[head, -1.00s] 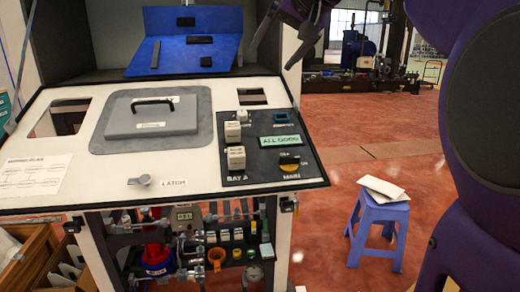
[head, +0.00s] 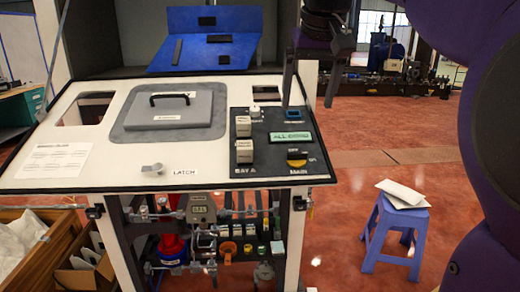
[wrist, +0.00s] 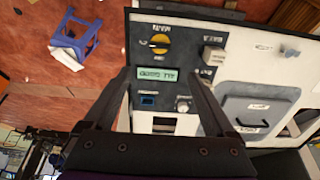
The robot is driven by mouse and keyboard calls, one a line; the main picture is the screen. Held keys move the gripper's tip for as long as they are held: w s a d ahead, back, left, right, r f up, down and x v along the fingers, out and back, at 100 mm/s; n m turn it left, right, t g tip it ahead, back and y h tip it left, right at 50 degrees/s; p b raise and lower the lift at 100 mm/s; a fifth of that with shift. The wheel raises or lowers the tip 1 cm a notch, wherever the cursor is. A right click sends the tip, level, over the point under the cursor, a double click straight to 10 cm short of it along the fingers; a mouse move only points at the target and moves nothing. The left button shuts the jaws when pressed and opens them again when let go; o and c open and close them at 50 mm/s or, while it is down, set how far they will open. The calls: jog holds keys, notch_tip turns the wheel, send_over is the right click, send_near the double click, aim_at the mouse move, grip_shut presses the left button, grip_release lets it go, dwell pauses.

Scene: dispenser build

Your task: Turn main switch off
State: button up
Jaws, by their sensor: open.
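The main switch (head: 297,158) is a round black and yellow knob above the MAIN label on the dark panel. OFF is printed above it and ON to its right. I cannot tell for sure which mark it points to. It also shows in the wrist view (wrist: 160,43), beyond the fingertips. My gripper (head: 309,103) is open and empty, above the panel's back right corner and apart from the switch. In the wrist view my gripper's fingers (wrist: 162,73) are spread, with the green display (wrist: 158,74) seen between them.
White block switches (head: 244,126) stand left of the display. A grey lidded hatch (head: 173,108) and a latch knob (head: 152,168) lie farther left. A blue stool (head: 397,235) with papers stands on the open red floor at right.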

aim_at(298, 154)
jog(key=b+x, duration=0.2)
jog(key=x, duration=1.2)
jog(key=shift+w+b, duration=0.15)
jog(key=shift+b, duration=0.15)
jog(key=c, duration=1.4)
